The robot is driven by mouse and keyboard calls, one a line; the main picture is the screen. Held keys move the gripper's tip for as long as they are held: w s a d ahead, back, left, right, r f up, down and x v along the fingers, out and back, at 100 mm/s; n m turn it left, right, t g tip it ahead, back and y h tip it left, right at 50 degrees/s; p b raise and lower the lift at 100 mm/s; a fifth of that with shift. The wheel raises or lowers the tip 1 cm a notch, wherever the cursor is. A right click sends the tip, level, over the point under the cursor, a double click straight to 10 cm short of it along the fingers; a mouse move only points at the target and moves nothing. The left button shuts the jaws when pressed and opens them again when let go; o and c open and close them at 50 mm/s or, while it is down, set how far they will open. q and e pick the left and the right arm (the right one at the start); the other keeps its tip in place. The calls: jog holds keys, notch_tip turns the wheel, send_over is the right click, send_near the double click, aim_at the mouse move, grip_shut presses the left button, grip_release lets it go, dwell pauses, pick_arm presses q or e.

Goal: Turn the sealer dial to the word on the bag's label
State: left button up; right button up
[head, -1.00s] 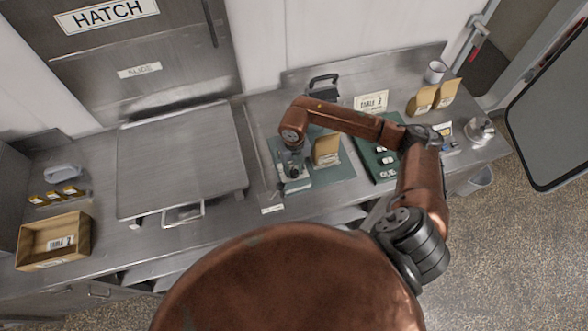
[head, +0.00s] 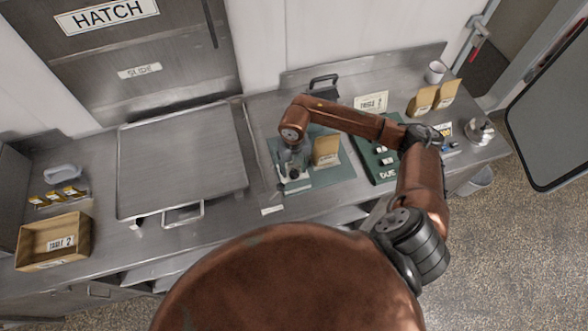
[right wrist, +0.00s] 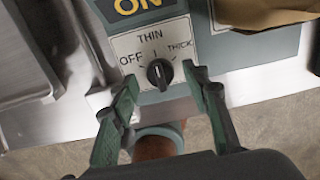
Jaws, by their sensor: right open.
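The sealer dial (right wrist: 159,73) is a black knob on a white plate marked OFF, THIN and THICK in the right wrist view. Its pale mark points up, roughly toward THIN. My right gripper (right wrist: 161,79) is open, with one green finger on each side of the dial. No contact can be made out. In the head view the right gripper (head: 294,168) is over the sealer (head: 296,186) and hides much of it. A brown bag (head: 326,149) stands just right of the gripper. Its label word cannot be read. My left gripper is not in view.
A dark green board (head: 378,166) lies right of the sealer mat (head: 335,174). Two brown bags (head: 423,100) and a white mug (head: 435,72) stand farther right. The large metal plate (head: 180,160) is bare.

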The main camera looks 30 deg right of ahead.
aim_at(294, 171)
notch_tip(294, 171, up, 11)
jog(key=shift+r, duration=0.15)
dwell(0.7)
